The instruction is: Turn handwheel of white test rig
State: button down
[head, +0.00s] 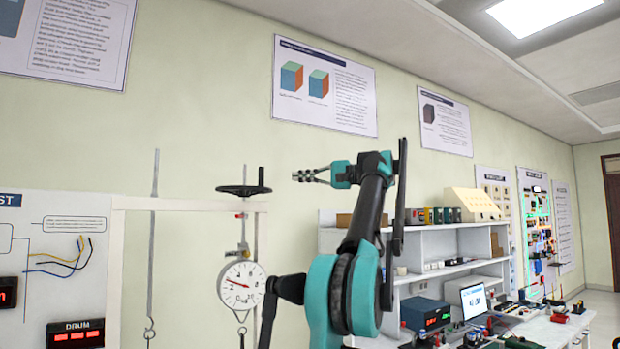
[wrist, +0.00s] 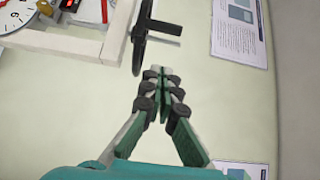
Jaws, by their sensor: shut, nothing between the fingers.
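The white test rig (head: 185,204) stands at the left in the head view, a frame with a round dial gauge (head: 242,285) hanging in it. The black handwheel (head: 244,190) sits on top of its crossbar, with an upright handle at its right side. My gripper (head: 296,176) is shut and empty, to the right of the handwheel and apart from it, pointing left. In the wrist view my gripper (wrist: 159,72) has its fingertips together. The handwheel (wrist: 140,40) shows edge-on just beyond and left of the tips, and the dial (wrist: 14,14) is partly cut off at the top left.
A white shelf unit (head: 450,240) with boxes stands at the right, behind my arm. A bench with a laptop (head: 473,299) and small devices is at the lower right. A panel with wires (head: 60,265) is at the left. Posters (head: 325,88) hang on the wall.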

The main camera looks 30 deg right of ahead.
jog(key=w+a, duration=0.3)
jog(key=a, duration=0.4)
jog(key=shift+a, duration=0.2)
jog(key=shift+s+a, duration=0.25)
jog(key=shift+a, duration=0.4)
